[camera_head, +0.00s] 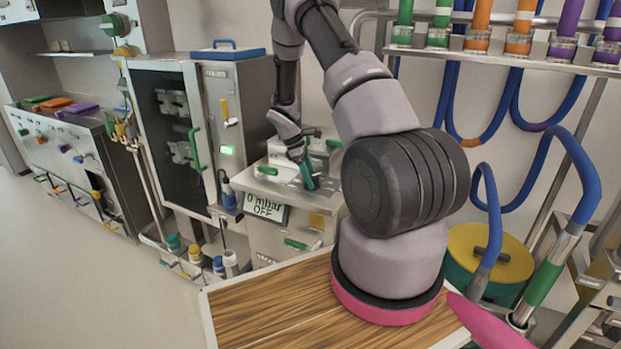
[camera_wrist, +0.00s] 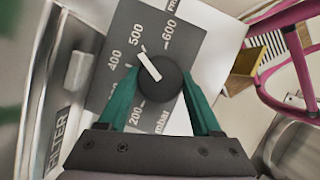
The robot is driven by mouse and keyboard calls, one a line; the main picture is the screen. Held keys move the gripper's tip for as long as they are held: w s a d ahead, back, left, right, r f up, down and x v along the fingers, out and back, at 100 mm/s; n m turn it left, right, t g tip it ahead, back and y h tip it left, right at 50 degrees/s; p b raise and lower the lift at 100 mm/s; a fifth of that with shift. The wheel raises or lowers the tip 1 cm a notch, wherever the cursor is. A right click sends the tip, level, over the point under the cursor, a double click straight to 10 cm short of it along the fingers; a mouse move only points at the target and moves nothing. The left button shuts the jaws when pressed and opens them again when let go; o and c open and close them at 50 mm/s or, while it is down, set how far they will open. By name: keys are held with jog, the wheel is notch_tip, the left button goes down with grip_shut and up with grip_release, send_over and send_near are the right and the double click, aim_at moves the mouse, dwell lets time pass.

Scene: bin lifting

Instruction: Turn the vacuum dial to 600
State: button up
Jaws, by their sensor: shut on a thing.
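The vacuum dial (camera_wrist: 163,84) is a round black knob with a white pointer, on a dark scale plate (camera_wrist: 107,88) in the wrist view. In the head view my gripper (camera_head: 308,178) is down at the top of the grey vacuum unit (camera_head: 285,182). The dial itself cannot be made out there. The unit's display (camera_head: 265,206) reads 0 mbar OFF.
A steel cabinet (camera_head: 238,97) with a dark window stands left of the unit. A wooden-topped surface (camera_head: 270,309) lies in front. Blue hoses (camera_head: 583,185) and a yellow-topped drum (camera_head: 516,262) are on the right. Pink tubing (camera_wrist: 293,62) shows at the wrist view's right.

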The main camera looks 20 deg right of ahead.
jog(key=m+g+y, duration=0.1)
jog(key=m, duration=0.3)
jog(key=shift+d+m, duration=0.1)
jog(key=shift+m, duration=0.2)
jog(key=m+g+y, duration=0.1)
jog(key=m+y, duration=0.1)
jog(key=m, duration=0.2)
jog(key=shift+m, duration=0.4)
jog(key=o, duration=1.4)
jog(key=shift+w, duration=0.1)
jog(key=v, duration=1)
jog(key=shift+w+d+r, duration=0.1)
jog(key=shift+d+r, duration=0.05)
jog(key=shift+r, duration=0.25)
